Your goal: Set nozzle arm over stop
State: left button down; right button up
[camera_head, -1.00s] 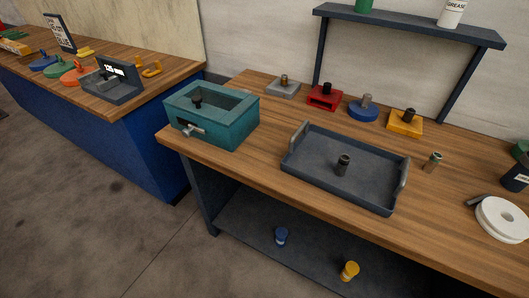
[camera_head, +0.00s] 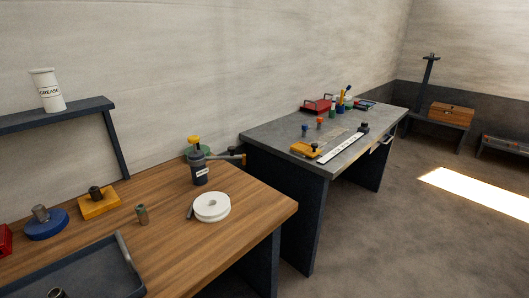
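A dark bottle (camera_head: 200,171) with a white label and a yellow top stands near the back right of the wooden bench. Behind it is a green round part (camera_head: 206,150). A thin brownish arm (camera_head: 228,157) reaches right from there to a small orange-and-green end piece (camera_head: 243,159) near the bench's back right edge. This looks like the nozzle arm; I cannot make out which part is the stop. Neither of my grippers is in view.
A white ring-shaped roll (camera_head: 212,208) lies on the wooden bench (camera_head: 255,212) before the bottle. A grey table (camera_head: 285,130) with tools stands beyond, with open floor at right.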

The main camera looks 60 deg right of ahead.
aim_at(230, 149)
jog(key=z, duration=1.45)
